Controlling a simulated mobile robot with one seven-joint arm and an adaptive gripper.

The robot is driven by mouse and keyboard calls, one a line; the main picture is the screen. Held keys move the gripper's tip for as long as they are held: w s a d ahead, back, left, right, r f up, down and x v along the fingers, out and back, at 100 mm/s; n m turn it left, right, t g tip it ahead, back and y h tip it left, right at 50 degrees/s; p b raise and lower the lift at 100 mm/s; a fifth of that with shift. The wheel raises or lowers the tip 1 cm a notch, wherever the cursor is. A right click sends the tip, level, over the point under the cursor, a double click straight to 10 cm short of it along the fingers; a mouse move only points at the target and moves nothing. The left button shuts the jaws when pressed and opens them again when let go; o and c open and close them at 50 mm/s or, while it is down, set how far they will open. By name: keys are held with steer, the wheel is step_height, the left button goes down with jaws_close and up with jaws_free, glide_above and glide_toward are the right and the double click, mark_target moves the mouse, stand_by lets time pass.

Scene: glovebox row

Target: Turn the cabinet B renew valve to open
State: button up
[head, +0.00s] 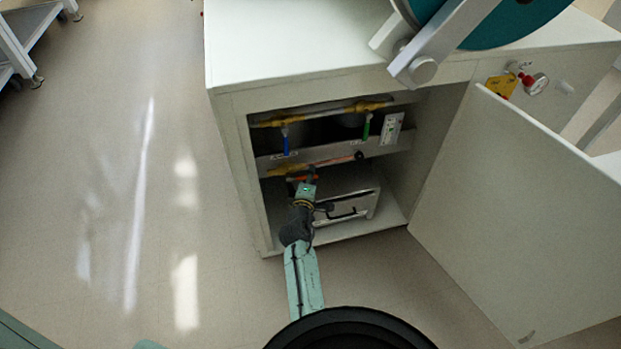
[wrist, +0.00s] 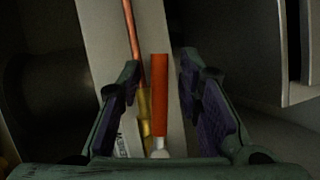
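The open cabinet (head: 228,150) holds pipes with several lever valves. An orange valve handle (wrist: 159,95) shows in the wrist view, with a pale metal stem at its lower end and a brass-coloured fitting beside it. My gripper (wrist: 160,82) is open, with one dark-padded finger on each side of the orange handle and visible gaps to both. In the head view my gripper (head: 307,184) reaches into the cabinet at the lower pipe and partly covers the orange handle (head: 293,179).
A blue handle (head: 286,142) and a green handle (head: 366,128) hang from the upper pipe. A black-tipped lever (head: 358,156) lies right of the gripper. A white case (head: 350,205) stands below. The door (head: 510,210) is swung open at right; the floor at left is clear.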

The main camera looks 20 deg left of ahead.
steer(key=shift+w, duration=0.2)
jaws_close()
stand_by(0.3)
stand_by(0.5)
